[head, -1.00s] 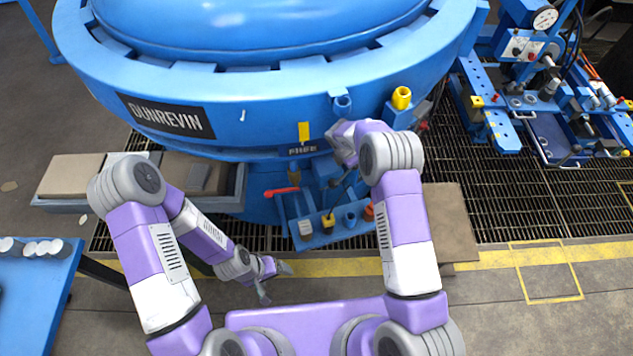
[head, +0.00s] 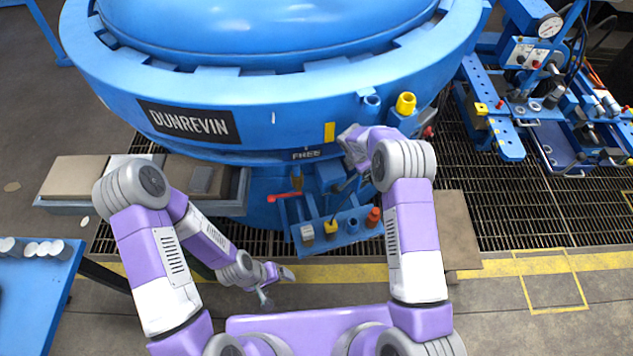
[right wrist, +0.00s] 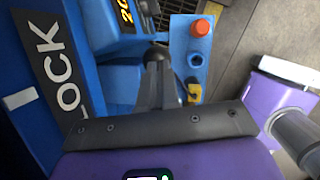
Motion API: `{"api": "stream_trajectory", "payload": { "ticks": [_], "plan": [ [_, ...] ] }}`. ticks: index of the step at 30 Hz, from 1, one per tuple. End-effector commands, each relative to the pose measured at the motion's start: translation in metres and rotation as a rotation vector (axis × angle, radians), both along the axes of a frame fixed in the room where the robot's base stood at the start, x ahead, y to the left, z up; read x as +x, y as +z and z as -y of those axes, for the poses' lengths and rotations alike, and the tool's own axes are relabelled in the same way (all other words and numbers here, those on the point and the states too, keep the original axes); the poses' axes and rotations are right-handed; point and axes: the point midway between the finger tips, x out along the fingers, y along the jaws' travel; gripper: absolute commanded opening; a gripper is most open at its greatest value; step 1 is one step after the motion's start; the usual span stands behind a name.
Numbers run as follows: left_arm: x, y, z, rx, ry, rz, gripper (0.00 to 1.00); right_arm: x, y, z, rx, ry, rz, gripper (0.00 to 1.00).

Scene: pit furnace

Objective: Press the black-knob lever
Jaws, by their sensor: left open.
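The black-knob lever (right wrist: 157,54) shows its dark round knob in the right wrist view, just beyond my right fingertips. Whether they touch it I cannot tell. My right gripper (right wrist: 158,78) has its two grey fingers close together, pointing at the knob, with nothing visible between them. In the head view, my right forearm and wrist cover most of the lever's area below the furnace rim. My left gripper (head: 276,286) is open and empty in the head view, low over the floor in front of the furnace, away from the lever.
The blue furnace (head: 280,110) fills the back. A blue control panel (head: 336,244) holds a red button (head: 373,217) and a yellow part (head: 331,228). A red-handled lever (head: 284,196) is left of it. A blue table (head: 35,290) stands at left. Front floor is clear.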

Motion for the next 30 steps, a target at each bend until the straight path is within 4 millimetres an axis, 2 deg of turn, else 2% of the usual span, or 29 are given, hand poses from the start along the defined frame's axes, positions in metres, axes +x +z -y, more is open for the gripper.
{"api": "stream_trajectory", "payload": {
  "ticks": [8,12,18,24,30],
  "plan": [
    [0.000,0.018,0.000,0.000,0.000,0.000,0.87,-0.011,0.034,-0.030,0.000,0.002,0.004,0.00],
    [0.000,0.020,0.000,0.000,0.000,0.000,0.87,-0.015,0.068,-0.030,0.002,-0.001,0.005,0.00],
    [0.000,0.024,0.000,0.000,0.000,0.000,0.87,-0.022,0.104,-0.032,0.003,-0.001,0.004,0.00],
    [0.000,0.025,0.000,0.000,0.000,0.000,0.87,-0.025,0.122,-0.033,0.002,0.000,0.003,0.00],
    [0.000,0.025,0.000,0.000,0.000,0.000,0.87,-0.025,0.124,-0.034,0.002,0.000,0.002,0.00]
  ]
}}
